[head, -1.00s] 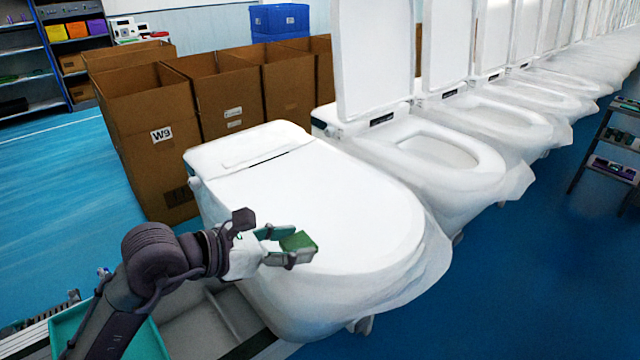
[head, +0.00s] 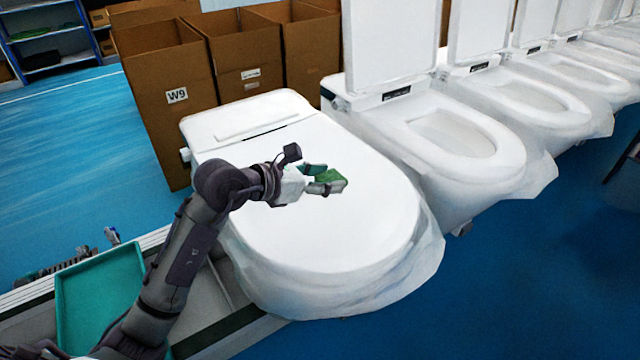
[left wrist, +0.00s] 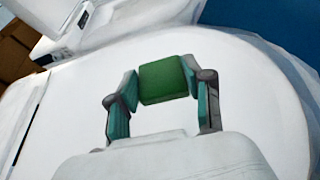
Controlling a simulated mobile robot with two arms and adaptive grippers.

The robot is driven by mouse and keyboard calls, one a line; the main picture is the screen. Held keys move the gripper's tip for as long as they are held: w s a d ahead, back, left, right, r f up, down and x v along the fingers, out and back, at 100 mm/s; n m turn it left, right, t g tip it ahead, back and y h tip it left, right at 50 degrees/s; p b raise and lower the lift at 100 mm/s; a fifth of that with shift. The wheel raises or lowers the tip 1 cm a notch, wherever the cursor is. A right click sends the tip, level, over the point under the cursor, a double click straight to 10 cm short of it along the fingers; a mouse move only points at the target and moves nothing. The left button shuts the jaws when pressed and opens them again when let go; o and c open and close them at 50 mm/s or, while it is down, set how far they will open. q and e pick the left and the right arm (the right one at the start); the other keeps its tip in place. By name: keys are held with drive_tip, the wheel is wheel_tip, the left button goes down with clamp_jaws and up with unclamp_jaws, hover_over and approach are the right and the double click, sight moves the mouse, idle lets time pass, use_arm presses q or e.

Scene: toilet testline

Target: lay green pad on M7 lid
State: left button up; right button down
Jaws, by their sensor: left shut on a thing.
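The green pad (head: 331,177) is a small block held in my left gripper (head: 322,180). The left wrist view shows the pad (left wrist: 163,80) between the two teal-lined fingers of the gripper (left wrist: 163,85). The closed white toilet lid (head: 350,225) is below the gripper, in the nearest toilet. The pad is over the middle of this lid; whether it touches the surface I cannot tell. No M7 label is readable on it. My right gripper is not in view.
A row of toilets with raised lids (head: 390,50) runs to the back right. Cardboard boxes, one marked W9 (head: 170,130), stand behind. A teal tray (head: 100,290) lies at lower left. The nearest lid is otherwise clear.

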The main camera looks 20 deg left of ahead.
sight(321, 198)
use_arm(q)
drive_tip(key=w+f, duration=0.1)
drive_tip(key=w+a+f, duration=0.1)
drive_tip(key=shift+w+a, duration=0.2)
drive_tip(key=shift+w, duration=0.1)
wheel_tip(321, 198, down, 3)
drive_tip(key=shift+s+a+f+p, duration=0.1)
drive_tip(key=shift+p, duration=0.6)
drive_tip(key=shift+f, duration=0.3)
drive_tip(key=shift+f, duration=0.1)
drive_tip(key=o, duration=0.7)
drive_tip(key=shift+o, duration=0.2)
